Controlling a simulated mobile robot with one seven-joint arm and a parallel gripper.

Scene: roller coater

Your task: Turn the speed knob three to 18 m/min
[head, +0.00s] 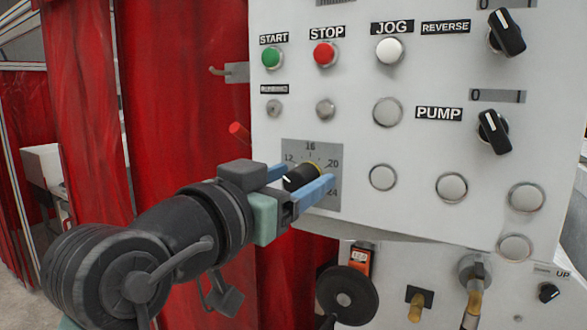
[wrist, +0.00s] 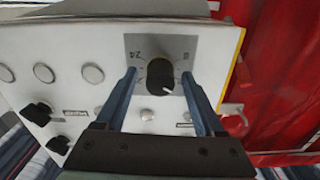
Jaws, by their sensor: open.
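The speed knob (head: 301,178) is a black round knob on a grey dial plate (head: 325,155) at the lower left of the white panel. The plate shows 12, 16, 20 and 24. My gripper (head: 302,184) is open, with one blue finger on each side of the knob. In the wrist view the knob (wrist: 160,76) lies between the two fingers of my gripper (wrist: 162,78), with a visible gap on both sides. A white pointer mark shows on the knob's face. Its exact reading on the scale cannot be told, as my gripper hides part of the dial.
Green START (head: 271,56), red STOP (head: 324,54) and white JOG (head: 389,50) buttons sit above. Black REVERSE (head: 507,33) and PUMP (head: 493,132) selectors are at right. A black handwheel (head: 347,295) is below the panel. A red curtain (head: 180,90) hangs at left.

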